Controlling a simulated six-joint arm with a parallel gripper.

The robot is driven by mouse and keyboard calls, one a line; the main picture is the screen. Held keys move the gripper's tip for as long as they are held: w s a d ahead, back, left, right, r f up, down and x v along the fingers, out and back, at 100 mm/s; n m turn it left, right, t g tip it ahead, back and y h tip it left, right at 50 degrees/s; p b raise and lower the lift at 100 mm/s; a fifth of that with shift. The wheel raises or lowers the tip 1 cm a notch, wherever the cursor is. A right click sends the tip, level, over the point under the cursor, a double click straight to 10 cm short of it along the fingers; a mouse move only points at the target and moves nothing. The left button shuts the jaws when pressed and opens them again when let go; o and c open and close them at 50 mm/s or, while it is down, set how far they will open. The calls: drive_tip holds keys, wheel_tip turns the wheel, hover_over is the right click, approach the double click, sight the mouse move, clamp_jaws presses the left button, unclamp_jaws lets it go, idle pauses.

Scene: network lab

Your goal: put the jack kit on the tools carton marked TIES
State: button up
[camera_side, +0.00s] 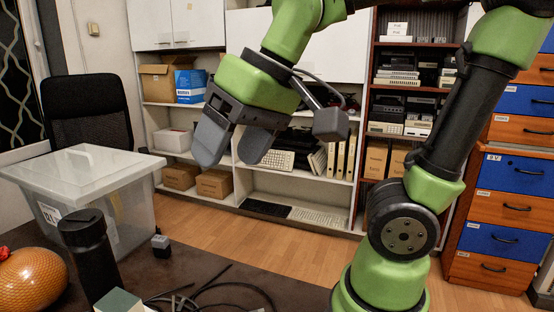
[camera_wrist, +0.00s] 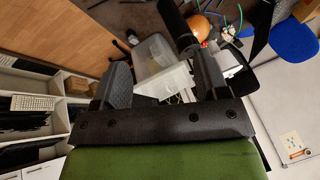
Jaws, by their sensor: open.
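My gripper (camera_side: 233,150) is open and empty, high above the dark table, with its fingers pointing down. In the wrist view its two fingers (camera_wrist: 162,80) stand wide apart with nothing held between them. I cannot make out a carton marked TIES in either view. A small grey block (camera_side: 161,246) sits on the table right of the clear bin; I cannot tell whether it is the jack kit. A box with a pale green top (camera_side: 119,301) is cut off at the lower edge of the side view, and no marking on it is readable.
A clear lidded bin (camera_side: 135,210) stands at the table's left, also in the wrist view (camera_wrist: 152,50). A tall black cylinder (camera_side: 88,255) and an orange ball (camera_side: 33,281) stand in front. Loose black cables (camera_side: 225,290) lie right of them. Shelves (camera_side: 300,185) stand behind.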

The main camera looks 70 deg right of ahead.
drive_tip(key=s, duration=0.1)
drive_tip(key=s+d+f+t, duration=0.1)
drive_tip(key=s, duration=0.1)
drive_tip(key=s+m+t, duration=0.1)
drive_tip(key=s, duration=0.1)
drive_tip(key=shift+d+f, duration=0.3)
drive_tip(key=shift+f, duration=0.05)
